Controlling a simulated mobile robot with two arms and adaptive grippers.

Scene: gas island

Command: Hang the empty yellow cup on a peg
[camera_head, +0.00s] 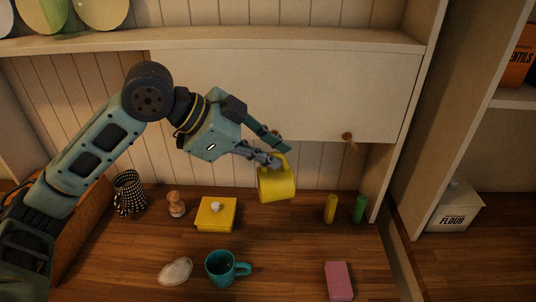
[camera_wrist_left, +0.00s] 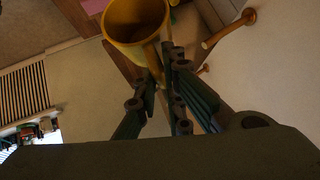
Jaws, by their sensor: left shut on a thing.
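My left gripper (camera_head: 272,157) is shut on the handle side of the yellow cup (camera_head: 278,184) and holds it above the counter, in front of the back wall. The cup hangs slightly tilted below the fingers. In the left wrist view the yellow cup (camera_wrist_left: 137,24) is beyond the fingers (camera_wrist_left: 166,68), its round rim showing. A wooden peg (camera_head: 348,137) sticks out of the pale panel to the right of the cup. The left wrist view shows one peg (camera_wrist_left: 230,28) large and another (camera_wrist_left: 203,68) smaller. My right gripper is not in view.
On the wooden counter stand a teal mug (camera_head: 222,268), a yellow box (camera_head: 216,213), a yellow cylinder (camera_head: 330,209), a green cylinder (camera_head: 359,208) and a pink block (camera_head: 339,281). A shelf edge (camera_head: 220,43) runs above the panel. A side wall (camera_head: 415,120) stands right of the peg.

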